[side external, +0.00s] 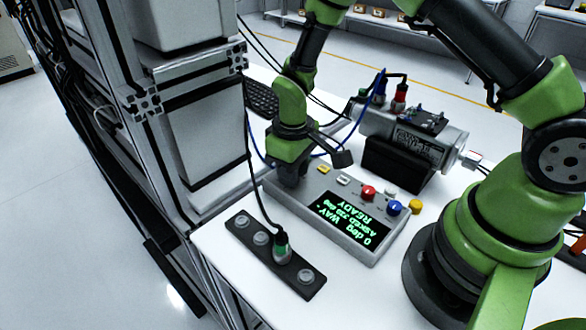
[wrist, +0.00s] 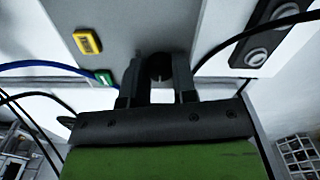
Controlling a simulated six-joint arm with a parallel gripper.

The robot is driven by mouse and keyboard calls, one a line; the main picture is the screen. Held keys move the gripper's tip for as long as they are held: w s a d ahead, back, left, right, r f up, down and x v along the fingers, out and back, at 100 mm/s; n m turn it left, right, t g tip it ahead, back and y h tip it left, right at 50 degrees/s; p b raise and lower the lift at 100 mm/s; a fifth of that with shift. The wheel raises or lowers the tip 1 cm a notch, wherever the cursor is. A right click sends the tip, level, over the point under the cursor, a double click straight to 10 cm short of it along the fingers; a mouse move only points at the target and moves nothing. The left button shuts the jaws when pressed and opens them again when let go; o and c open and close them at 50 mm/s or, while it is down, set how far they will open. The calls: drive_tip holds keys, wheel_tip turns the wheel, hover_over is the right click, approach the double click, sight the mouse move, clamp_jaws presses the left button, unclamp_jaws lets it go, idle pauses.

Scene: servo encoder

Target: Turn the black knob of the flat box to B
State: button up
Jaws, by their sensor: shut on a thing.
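The flat box (side external: 345,240) is grey and lies on the white table, with a lit green-on-black display (side external: 345,218) that includes the word READY. My gripper (side external: 290,178) points down over the box's far left end and hides the knob in the side view. In the wrist view the black knob (wrist: 160,66) sits between the two fingers of my gripper (wrist: 160,76), which are shut on it.
A red button (side external: 368,192), a blue button (side external: 393,207) and a yellow button (side external: 416,206) stand on or beside the box. A grey motor (side external: 425,135) with cables is behind. A black socket strip (side external: 247,233) with a plug (side external: 282,246) lies in front.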

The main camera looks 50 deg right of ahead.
drive_tip(key=o, duration=0.9)
drive_tip(key=shift+o, duration=0.2)
wheel_tip(320, 180, up, 10)
drive_tip(key=s+d+r+m+t+y, duration=0.1)
drive_tip(key=s+r+m+t, duration=0.1)
drive_tip(key=s+r, duration=0.35)
drive_tip(key=s+r+m+t, duration=0.1)
drive_tip(key=s+r+t, duration=0.1)
drive_tip(key=r, duration=0.6)
drive_tip(key=s+r+m+t+y, duration=0.1)
drive_tip(key=s+r+m+t, duration=0.2)
drive_tip(key=s, duration=0.7)
drive_tip(key=shift+d+r, duration=0.15)
drive_tip(key=shift+r, duration=0.05)
